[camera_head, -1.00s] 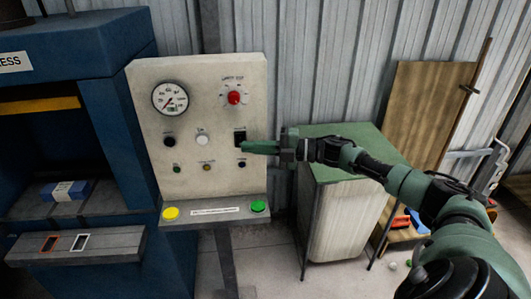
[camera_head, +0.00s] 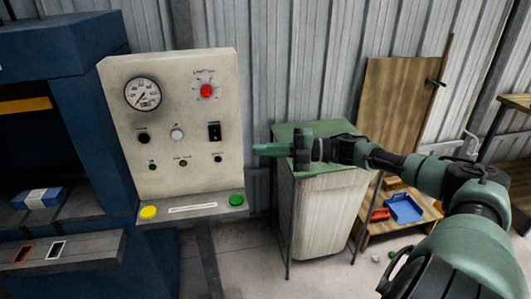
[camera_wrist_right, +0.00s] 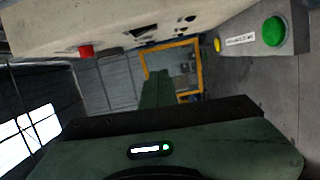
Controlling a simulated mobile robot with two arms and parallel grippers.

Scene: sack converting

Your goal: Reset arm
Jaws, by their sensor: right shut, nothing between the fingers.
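My right gripper (camera_head: 258,149) is shut and empty. It points left, a short way off the right edge of the beige control panel (camera_head: 165,100), not touching anything that I can see. Behind and below it is the green top of a cabinet. The panel carries a gauge (camera_head: 142,93), a red knob (camera_head: 206,91), a black rocker switch (camera_head: 214,131), and a yellow button (camera_head: 149,212) and green button (camera_head: 236,200) on its lower ledge. In the right wrist view, the panel's green button (camera_wrist_right: 273,31) shows at top right. My left gripper is out of view.
A blue press (camera_head: 80,150) stands at the left, with a blue-and-white pack (camera_head: 40,198) on its bed. A green-topped cabinet (camera_head: 290,132) stands behind my right arm. A wooden shelf with a blue tray (camera_head: 403,208) is at the right. Grey floor is open below the panel.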

